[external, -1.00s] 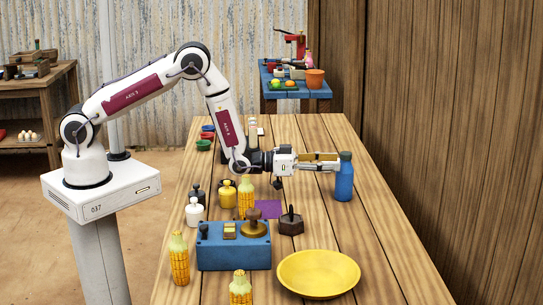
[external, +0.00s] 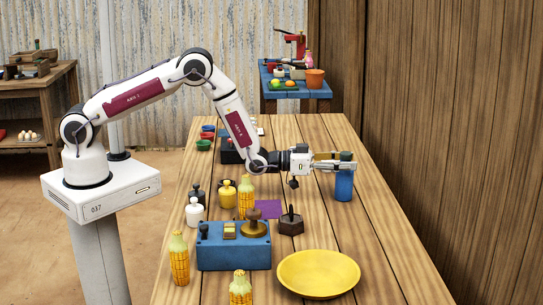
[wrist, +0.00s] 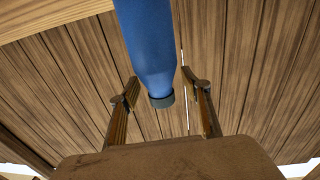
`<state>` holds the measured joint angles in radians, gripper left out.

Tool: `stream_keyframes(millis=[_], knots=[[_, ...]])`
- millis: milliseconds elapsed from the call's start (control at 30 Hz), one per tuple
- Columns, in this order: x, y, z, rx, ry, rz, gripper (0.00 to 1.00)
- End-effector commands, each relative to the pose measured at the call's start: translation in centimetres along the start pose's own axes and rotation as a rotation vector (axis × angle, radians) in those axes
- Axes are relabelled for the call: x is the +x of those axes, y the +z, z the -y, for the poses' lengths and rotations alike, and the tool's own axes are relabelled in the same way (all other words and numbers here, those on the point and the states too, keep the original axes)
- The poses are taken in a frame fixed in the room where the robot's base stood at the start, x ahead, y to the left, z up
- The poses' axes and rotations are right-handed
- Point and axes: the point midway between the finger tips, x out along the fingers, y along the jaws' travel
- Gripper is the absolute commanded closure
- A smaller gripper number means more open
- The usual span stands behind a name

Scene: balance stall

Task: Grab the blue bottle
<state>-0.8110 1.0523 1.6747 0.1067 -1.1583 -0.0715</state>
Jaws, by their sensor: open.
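The blue bottle (external: 344,184) with a dark cap stands upright on the wooden table, toward its right side. In the wrist view the bottle (wrist: 149,45) hangs into the picture from the top, its dark cap between my two fingers. My gripper (external: 346,161) is level and open, with its fingers around the upper part of the bottle. In the wrist view there are gaps between the bottle and both fingers of my gripper (wrist: 166,90), so it is not clamped.
A yellow plate (external: 318,274), a blue box with a scale-like top (external: 233,252) and a dark hexagonal weight (external: 291,222) stand nearer the camera. Corn-patterned bottles (external: 179,262) and small weights stand at the left. The table around the blue bottle is clear.

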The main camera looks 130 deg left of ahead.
Motion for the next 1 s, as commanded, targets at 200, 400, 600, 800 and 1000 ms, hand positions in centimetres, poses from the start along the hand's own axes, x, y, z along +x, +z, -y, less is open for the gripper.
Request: stream_keyframes(millis=[200,400,600,800,1000], knots=[[0.0,0.0,0.0,0.0,0.0,0.0,0.52],[0.0,0.0,0.0,0.0,0.0,0.0,0.94],[0.0,-0.1,0.0,0.0,0.0,-0.003,1.0],[0.0,-0.2,0.0,0.0,0.0,-0.003,1.0],[0.0,-1.1,0.0,0.0,0.0,-0.003,1.0]])
